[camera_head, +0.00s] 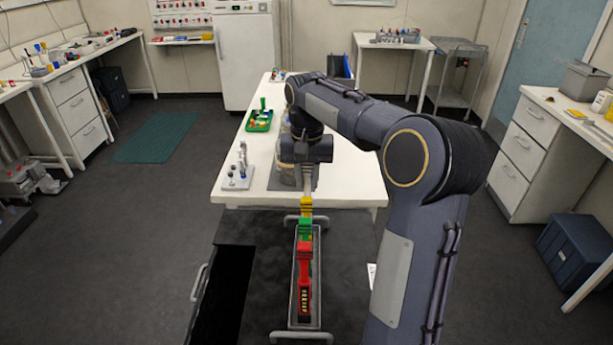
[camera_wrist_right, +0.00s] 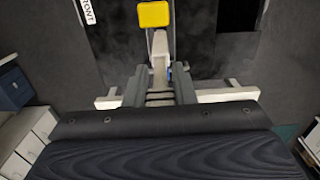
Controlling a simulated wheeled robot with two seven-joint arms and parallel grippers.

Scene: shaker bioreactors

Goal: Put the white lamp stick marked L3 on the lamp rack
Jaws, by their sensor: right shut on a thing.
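My right gripper (camera_head: 307,178) is over the near end of the white table, its jaws pointing down and toward me. In the right wrist view, its two fingers (camera_wrist_right: 160,88) are closed on a pale stick (camera_wrist_right: 157,62) with a yellow end block (camera_wrist_right: 153,14). In the head view the stick's pale part is just below the gripper and its yellow block (camera_head: 306,204) is nearer me. No L3 mark is readable. A narrow metal tray (camera_head: 293,285) on the dark cart holds red (camera_head: 304,258) and green (camera_head: 305,227) pieces. I cannot tell which thing is the lamp rack.
The white table (camera_head: 245,195) carries a small metal fixture (camera_head: 238,170), a green tray (camera_head: 250,122) of small parts, and a glass vessel (camera_head: 285,165) partly hidden by my arm. The dark cart (camera_head: 345,250) has a black opening (camera_head: 226,290) at left. Side benches stand farther off.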

